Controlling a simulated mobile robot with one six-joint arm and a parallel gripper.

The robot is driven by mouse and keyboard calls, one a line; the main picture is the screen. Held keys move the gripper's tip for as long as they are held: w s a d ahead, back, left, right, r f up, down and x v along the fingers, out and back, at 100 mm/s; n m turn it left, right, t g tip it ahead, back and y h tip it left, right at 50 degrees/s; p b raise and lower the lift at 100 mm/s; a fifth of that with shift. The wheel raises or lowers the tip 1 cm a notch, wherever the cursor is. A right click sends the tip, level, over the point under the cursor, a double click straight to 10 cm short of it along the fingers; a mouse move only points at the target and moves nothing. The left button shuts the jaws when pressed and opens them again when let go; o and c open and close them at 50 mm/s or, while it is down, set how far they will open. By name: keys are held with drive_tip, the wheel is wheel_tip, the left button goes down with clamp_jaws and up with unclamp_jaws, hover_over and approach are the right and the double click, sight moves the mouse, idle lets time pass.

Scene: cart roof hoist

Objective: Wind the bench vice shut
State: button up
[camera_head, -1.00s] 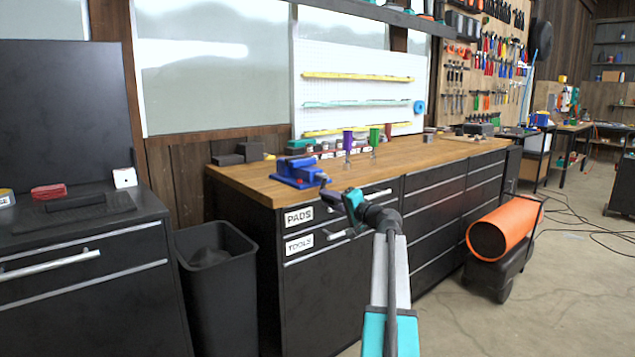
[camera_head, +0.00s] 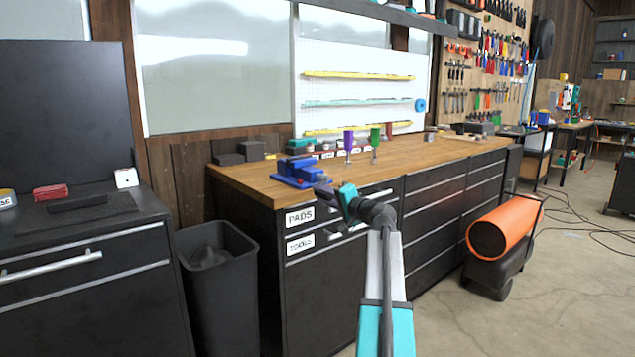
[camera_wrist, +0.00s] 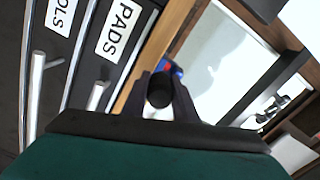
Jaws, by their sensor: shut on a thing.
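The blue bench vice (camera_head: 297,172) is fixed at the near left corner of the wooden bench top. My gripper (camera_head: 328,191) is at the front of the vice, in front of the bench edge. In the wrist view my gripper (camera_wrist: 160,95) is shut on a dark round piece, the vice handle (camera_wrist: 160,89), seen end-on between the fingers. A bit of the blue vice (camera_wrist: 172,68) shows behind it. The gap between the vice jaws is too small to judge in the head view.
The bench (camera_head: 405,160) has drawers labelled PADS and TOOLS below the vice. A purple tool and a green tool (camera_head: 374,140) stand on the bench top. A black bin (camera_head: 215,290) is left of the bench. An orange cylinder (camera_head: 505,228) lies at the right.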

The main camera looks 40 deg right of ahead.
drive_tip(key=r, duration=0.2)
drive_tip(key=r+p, duration=0.1)
drive_tip(key=shift+s+r, duration=0.15)
drive_tip(key=shift+s, duration=0.1)
drive_tip(key=o, duration=0.9)
drive_tip(key=shift+s, duration=0.15)
drive_tip(key=o, duration=0.4)
drive_tip(key=shift+o, duration=0.4)
drive_tip(key=shift+a, duration=0.1)
